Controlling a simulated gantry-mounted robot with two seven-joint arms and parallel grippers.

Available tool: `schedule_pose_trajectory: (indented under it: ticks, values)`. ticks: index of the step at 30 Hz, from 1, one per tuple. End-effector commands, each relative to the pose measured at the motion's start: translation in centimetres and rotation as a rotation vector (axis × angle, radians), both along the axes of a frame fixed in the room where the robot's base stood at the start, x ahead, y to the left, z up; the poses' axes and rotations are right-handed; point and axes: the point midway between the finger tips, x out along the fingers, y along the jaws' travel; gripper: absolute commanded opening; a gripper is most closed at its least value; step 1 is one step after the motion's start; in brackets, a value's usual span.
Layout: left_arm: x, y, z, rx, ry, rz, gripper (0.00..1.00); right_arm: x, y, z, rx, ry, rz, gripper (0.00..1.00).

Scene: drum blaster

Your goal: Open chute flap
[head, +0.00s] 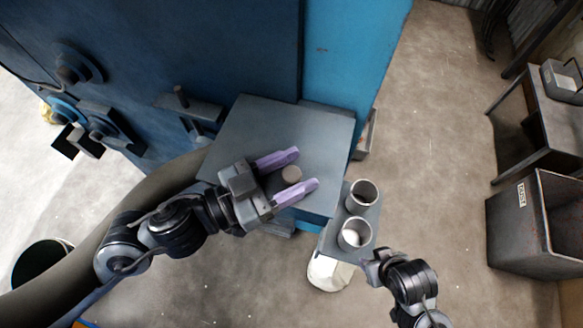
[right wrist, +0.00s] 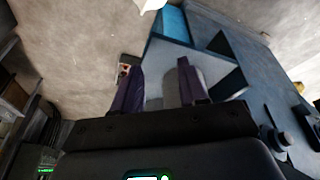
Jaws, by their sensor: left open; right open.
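The chute flap appears to be the flat grey plate (head: 262,127) on the front of the blue machine. A short round knob (head: 291,174) stands on it near its lower edge. My left gripper (head: 304,169) is open over the plate, with its purple fingers on either side of the knob. I cannot tell whether the fingers touch the knob. The plate appears to cover what lies beneath it. My right gripper (head: 370,268) is low and right of the plate, near the cup shelf; its open purple fingers show in the right wrist view (right wrist: 158,80).
Two metal cups (head: 362,195) (head: 354,233) stand on a small grey shelf (head: 337,238) right of the plate. A white container (head: 328,273) is below it. A rusty bin (head: 533,222) and a side table (head: 550,115) stand at right. Floor between is clear.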

Motion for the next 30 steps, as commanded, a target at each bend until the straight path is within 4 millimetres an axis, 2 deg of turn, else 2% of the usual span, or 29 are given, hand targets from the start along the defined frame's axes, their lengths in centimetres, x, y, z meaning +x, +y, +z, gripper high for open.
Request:
schedule_pose_trajectory:
  ticks: [6, 7, 15, 18, 30]
  values:
    - [0.0, 0.0, 0.0, 0.000, 0.000, 0.000, 0.56, 0.0, 0.0, 0.0, 0.000, 0.000, 0.000, 0.43]
    - [0.0, 0.0, 0.0, 0.000, 0.000, 0.000, 0.53, 0.0, 0.0, 0.0, 0.000, 0.000, 0.000, 0.43]
    - [0.0, 0.0, 0.0, -0.001, 0.000, 0.000, 0.11, 0.0, 0.0, 0.0, 0.000, 0.000, 0.000, 0.43]
    - [0.0, 0.0, 0.1, -0.001, -0.002, 0.000, 0.00, 0.0, 0.0, 0.0, 0.000, 0.000, 0.000, 0.43]
    - [0.7, -0.4, 1.0, -0.038, 0.011, -0.010, 0.00, 0.0, 0.0, 0.8, 0.000, 0.000, 0.000, 0.43]
